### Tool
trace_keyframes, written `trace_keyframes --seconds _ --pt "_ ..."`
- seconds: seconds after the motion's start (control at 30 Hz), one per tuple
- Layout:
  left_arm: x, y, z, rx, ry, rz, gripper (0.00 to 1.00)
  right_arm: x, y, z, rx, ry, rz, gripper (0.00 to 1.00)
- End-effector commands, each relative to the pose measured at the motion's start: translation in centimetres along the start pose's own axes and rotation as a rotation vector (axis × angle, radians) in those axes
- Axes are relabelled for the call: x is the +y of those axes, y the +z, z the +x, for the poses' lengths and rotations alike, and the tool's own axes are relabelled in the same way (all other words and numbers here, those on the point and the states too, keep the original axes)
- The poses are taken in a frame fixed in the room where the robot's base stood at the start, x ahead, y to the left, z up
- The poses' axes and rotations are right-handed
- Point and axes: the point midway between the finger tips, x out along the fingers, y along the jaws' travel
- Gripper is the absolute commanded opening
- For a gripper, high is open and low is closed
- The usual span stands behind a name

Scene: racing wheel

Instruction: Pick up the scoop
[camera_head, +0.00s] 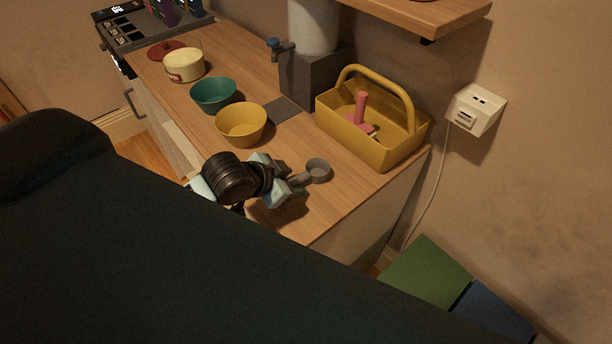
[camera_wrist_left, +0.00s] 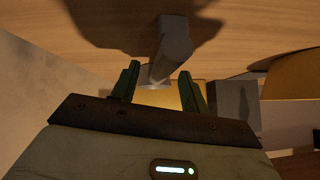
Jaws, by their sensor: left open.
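The scoop is a small grey round cup (camera_head: 318,170) with a short handle, on the wooden counter near its front right. My left gripper (camera_head: 287,184) is at the handle end of the scoop, with the cup beyond the fingers. In the left wrist view the fingers (camera_wrist_left: 160,74) are apart. The grey scoop (camera_wrist_left: 174,42) shows there, with its handle reaching between the fingertips. I cannot tell whether either finger touches it. My gripper and forearm hide part of the handle in the head view. My right gripper is not in view.
A yellow bowl (camera_head: 241,125) and a green bowl (camera_head: 213,95) stand left of the scoop. A yellow caddy (camera_head: 376,143) with a pink-handled item stands behind right. A dispenser (camera_head: 308,75) with a blue tap stands at the back. The counter's right edge is close to the scoop.

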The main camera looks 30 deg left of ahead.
Motion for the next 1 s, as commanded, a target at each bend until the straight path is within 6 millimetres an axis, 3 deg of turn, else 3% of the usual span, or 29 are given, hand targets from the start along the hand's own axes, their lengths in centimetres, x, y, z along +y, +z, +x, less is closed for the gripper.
trace_keyframes --seconds 0.33,0.67,1.0 --pt "0.02 0.01 0.65 0.000 0.000 0.001 0.45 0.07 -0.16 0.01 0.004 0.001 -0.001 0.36" --pt "0.02 0.02 0.63 0.000 0.000 0.001 0.02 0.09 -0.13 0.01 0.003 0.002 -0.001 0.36" --pt "-0.03 -0.12 0.50 0.000 0.000 0.001 0.00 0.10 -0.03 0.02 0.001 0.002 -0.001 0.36"
